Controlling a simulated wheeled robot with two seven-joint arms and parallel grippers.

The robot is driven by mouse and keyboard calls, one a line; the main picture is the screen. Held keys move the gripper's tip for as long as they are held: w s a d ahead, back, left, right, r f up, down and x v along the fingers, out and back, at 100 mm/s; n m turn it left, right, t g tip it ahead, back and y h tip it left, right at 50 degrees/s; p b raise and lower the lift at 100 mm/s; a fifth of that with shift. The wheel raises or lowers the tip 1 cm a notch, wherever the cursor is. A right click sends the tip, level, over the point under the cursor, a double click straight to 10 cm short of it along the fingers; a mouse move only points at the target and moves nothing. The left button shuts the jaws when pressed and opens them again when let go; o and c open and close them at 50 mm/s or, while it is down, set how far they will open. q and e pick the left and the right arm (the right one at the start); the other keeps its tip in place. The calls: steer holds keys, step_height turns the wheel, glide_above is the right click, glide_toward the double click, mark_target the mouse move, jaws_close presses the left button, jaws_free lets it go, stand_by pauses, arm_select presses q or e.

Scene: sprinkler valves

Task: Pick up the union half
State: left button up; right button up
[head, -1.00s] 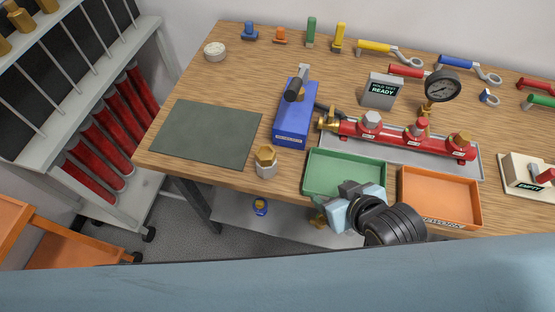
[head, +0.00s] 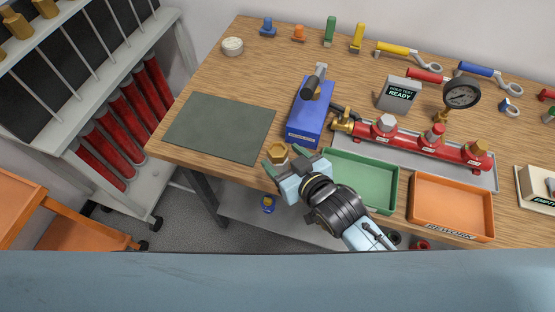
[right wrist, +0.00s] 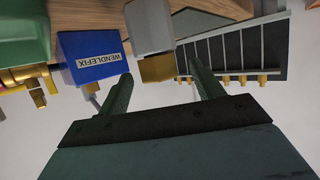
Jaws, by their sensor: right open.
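The union half (head: 277,152) appears to be the piece with a brass hex top on a pale grey base, at the front edge of the workbench. In the right wrist view, its brass part (right wrist: 157,68) shows upside down beyond the finger gap, with the grey base above it. My right gripper (head: 287,160) is open and empty, its two fingers pointing at the piece from the front. The gripper hides the piece's lower part in the head view. I cannot tell whether the fingers touch it. My left gripper is not in view.
A blue WENDLEFIX fixture (head: 305,120) stands just behind the piece. A green tray (head: 365,158) and an orange REWORK tray (head: 451,182) lie to the right. A red manifold (head: 410,138) lies behind the trays. The dark mat (head: 220,128) at left is bare.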

mark_target(275, 148)
steer(key=shift+x, duration=2.7)
steer(key=shift+r, duration=0.15)
steer(key=shift+c, duration=0.5)
jaws_close()
steer(key=shift+w+r, duration=0.1)
steer(key=shift+r, duration=0.1)
